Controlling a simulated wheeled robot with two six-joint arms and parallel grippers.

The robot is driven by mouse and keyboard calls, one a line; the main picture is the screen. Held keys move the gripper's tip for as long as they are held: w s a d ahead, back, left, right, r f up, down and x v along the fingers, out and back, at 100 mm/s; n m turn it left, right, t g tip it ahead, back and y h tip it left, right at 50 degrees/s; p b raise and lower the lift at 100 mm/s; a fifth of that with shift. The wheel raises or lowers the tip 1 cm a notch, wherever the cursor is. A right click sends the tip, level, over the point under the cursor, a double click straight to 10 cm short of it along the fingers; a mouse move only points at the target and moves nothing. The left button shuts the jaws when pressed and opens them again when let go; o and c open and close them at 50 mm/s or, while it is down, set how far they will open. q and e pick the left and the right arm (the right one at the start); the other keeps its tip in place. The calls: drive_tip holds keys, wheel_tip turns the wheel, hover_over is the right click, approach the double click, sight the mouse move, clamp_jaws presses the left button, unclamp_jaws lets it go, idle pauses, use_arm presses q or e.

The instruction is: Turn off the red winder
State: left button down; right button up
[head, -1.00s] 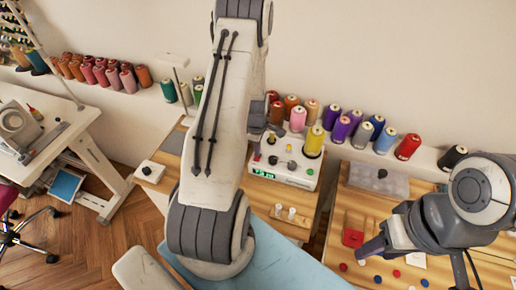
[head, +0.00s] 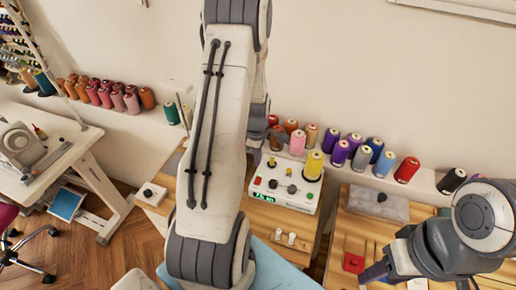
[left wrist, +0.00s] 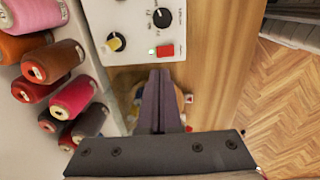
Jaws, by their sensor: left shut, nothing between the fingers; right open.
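A white winder box (head: 282,194) stands on a wooden table in the head view. Its top has a green display, knobs, a red control and a yellow thread cone (head: 313,165). In the left wrist view, its panel (left wrist: 137,18) shows a black knob, a yellowish knob and a red switch (left wrist: 165,50). My left gripper (left wrist: 160,73) is shut and empty, its tips just below the red switch in the picture; contact cannot be told. My left arm mostly hides this gripper in the head view. My right gripper (head: 374,272) is open at the lower right, away from the box.
Several thread spools (head: 340,152) line the ledge behind the box. Pink and dark spools (left wrist: 72,97) lie close left of my left gripper in the wrist view. A red square item (head: 353,262) lies on the right table. A sewing table (head: 60,160) stands at the left.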

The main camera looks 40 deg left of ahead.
use_arm(q)
wheel_tip(320, 180, up, 5)
drive_tip(key=shift+r+b, duration=0.1)
drive_tip(key=shift+b, duration=0.25)
use_arm(e)
drive_tip(key=shift+f, duration=0.5)
